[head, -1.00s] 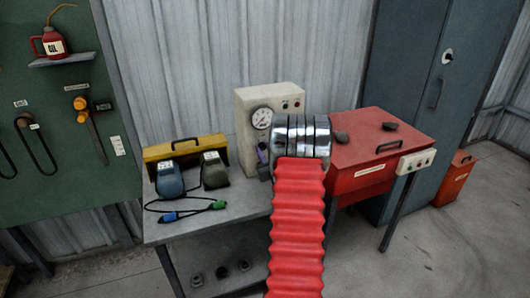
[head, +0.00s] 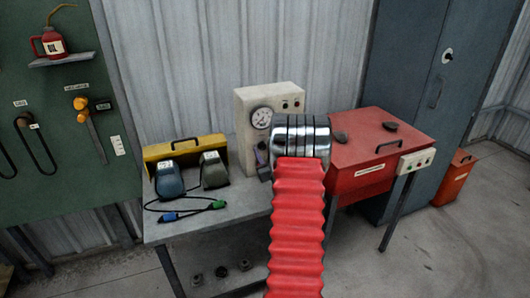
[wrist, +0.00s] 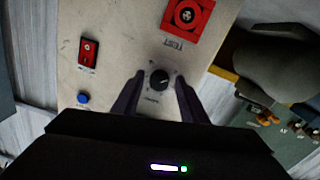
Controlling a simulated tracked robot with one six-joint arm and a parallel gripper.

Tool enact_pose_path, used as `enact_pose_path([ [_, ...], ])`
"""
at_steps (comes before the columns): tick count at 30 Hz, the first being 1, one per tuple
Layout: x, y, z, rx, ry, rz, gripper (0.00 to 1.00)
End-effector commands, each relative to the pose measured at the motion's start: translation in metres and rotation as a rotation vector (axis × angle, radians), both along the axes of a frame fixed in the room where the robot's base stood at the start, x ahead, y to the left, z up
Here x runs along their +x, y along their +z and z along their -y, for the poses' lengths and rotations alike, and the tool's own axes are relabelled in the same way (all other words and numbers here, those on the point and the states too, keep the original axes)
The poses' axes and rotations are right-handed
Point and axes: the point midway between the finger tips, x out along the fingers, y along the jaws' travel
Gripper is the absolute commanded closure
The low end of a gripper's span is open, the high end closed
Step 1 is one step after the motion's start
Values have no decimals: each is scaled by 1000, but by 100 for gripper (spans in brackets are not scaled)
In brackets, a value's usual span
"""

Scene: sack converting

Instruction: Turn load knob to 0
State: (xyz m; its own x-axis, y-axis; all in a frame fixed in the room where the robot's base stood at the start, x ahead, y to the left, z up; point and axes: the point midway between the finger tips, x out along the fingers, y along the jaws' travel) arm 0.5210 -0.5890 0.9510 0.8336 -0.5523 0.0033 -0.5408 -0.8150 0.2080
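The load knob (wrist: 159,79) is a small round black dial on the beige tester panel (wrist: 115,60) in the wrist view. A light mark on it points up and to the right; the lettering around it is too small to read. My gripper (wrist: 159,76) is open, with one dark finger on each side of the knob and a visible gap to it.
The panel also bears a red rocker switch (wrist: 88,52), a blue button (wrist: 83,99) and a red square marked TEST (wrist: 187,17). A gauge (head: 261,117) is on the tester's front. A red cabinet (head: 362,155) stands right; two pedal-like units (head: 170,181) sit left.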

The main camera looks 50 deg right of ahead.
Motion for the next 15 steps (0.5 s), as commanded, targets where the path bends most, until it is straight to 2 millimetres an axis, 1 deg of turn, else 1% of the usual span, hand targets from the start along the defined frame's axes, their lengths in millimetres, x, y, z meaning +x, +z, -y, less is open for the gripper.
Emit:
enact_pose_path([
  [10, -1, 0, 0, 1, -1, 1, 57],
  [15, -10, 0, -5, 2, -1, -1, 57],
])
